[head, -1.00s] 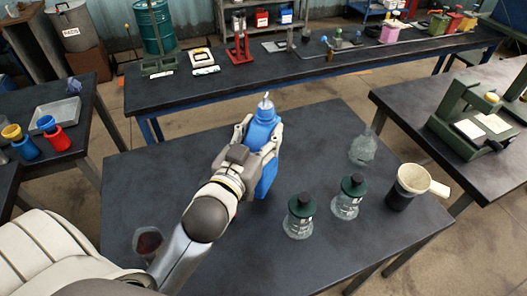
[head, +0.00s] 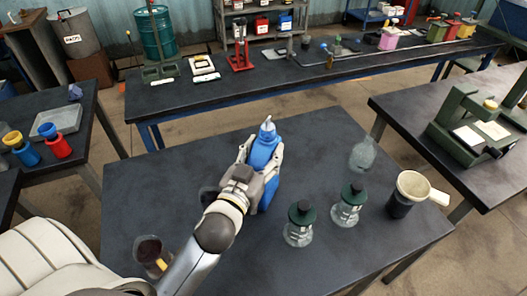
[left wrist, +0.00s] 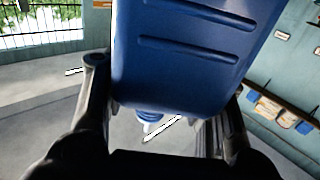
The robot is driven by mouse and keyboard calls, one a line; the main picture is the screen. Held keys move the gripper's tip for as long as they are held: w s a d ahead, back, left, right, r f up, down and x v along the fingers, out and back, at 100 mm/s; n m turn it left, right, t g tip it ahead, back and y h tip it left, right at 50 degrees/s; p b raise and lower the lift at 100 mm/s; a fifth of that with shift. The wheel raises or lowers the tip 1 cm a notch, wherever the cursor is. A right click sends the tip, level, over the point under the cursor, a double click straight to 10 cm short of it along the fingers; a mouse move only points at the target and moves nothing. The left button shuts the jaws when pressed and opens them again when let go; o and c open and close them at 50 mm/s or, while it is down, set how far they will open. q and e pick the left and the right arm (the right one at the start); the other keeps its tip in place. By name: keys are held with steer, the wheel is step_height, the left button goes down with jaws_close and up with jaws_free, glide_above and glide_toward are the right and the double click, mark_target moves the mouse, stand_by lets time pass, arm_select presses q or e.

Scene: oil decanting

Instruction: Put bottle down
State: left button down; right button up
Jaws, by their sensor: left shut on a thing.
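The blue bottle (head: 265,150) has a pale pointed nozzle on top and is roughly upright over the middle of the near dark table (head: 150,195). My left gripper (head: 261,162) is shut on it, with a finger on either side of its body. In the left wrist view the bottle (left wrist: 190,60) fills the upper middle between the fingers of the left gripper (left wrist: 165,115). The head view does not clearly show whether its base touches the table. My right gripper is in neither view.
Two clear jars with dark green tops (head: 299,226) (head: 348,205) stand right of the bottle. A beaker of dark liquid (head: 150,255) is at the front left.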

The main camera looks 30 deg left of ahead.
arm_select(q)
steer(key=c, duration=0.6)
jaws_free()
